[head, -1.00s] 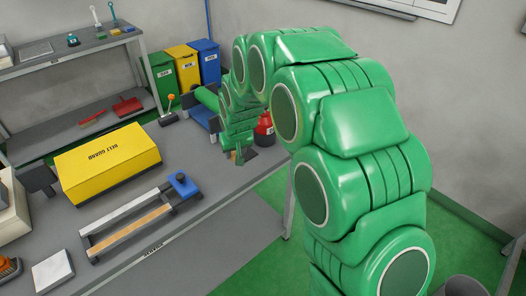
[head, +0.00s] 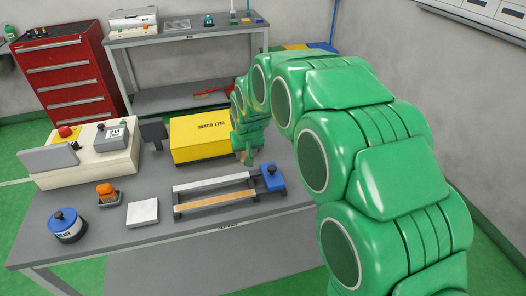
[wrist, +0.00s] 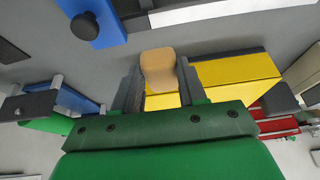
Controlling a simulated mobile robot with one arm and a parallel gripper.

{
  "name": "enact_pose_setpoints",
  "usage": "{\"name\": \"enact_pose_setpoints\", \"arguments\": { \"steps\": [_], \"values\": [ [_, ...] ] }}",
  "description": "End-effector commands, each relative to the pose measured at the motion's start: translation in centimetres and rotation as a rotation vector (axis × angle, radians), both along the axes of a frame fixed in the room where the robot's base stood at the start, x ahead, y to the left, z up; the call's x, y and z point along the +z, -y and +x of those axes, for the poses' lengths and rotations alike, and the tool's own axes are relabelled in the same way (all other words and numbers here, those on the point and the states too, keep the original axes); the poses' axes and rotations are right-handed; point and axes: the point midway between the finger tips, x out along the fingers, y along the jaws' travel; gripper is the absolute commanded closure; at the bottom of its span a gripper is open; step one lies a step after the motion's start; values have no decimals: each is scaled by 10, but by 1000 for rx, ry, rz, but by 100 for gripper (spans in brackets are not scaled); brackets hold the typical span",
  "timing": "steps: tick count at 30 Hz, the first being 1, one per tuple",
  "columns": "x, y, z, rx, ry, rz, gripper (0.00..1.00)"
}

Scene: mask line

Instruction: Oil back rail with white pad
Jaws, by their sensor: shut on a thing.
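My gripper (head: 247,158) is shut on a tan handle (wrist: 158,68), which fills the gap between its fingers in the wrist view. The handle's lower end and any pad on it are hidden. The gripper is above the bench, just behind the right end of the rails. The back rail (head: 208,184) is pale and straight; it also shows at the top of the wrist view (wrist: 230,10). The front rail (head: 213,201) is orange-tan. A blue block (head: 273,178) with a dark knob sits at the rails' right end. I cannot tell whether the held thing touches anything.
A yellow belt guard (head: 200,138) stands just behind the rails, left of my gripper. A flat white square (head: 142,212), an orange-topped tool (head: 107,193) and a blue round container (head: 67,225) are on the left. A cream control box (head: 95,155) stands behind them.

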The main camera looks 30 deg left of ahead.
Motion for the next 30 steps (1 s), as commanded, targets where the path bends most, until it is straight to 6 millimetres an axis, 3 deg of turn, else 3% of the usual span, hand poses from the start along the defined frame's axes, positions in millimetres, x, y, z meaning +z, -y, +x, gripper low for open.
{"name": "enact_pose_setpoints", "arguments": {
  "steps": [8,30],
  "values": [
    [-10,-3,-3,4,0,0,92],
    [-82,-2,-4,5,-3,-4,92]
  ]
}}
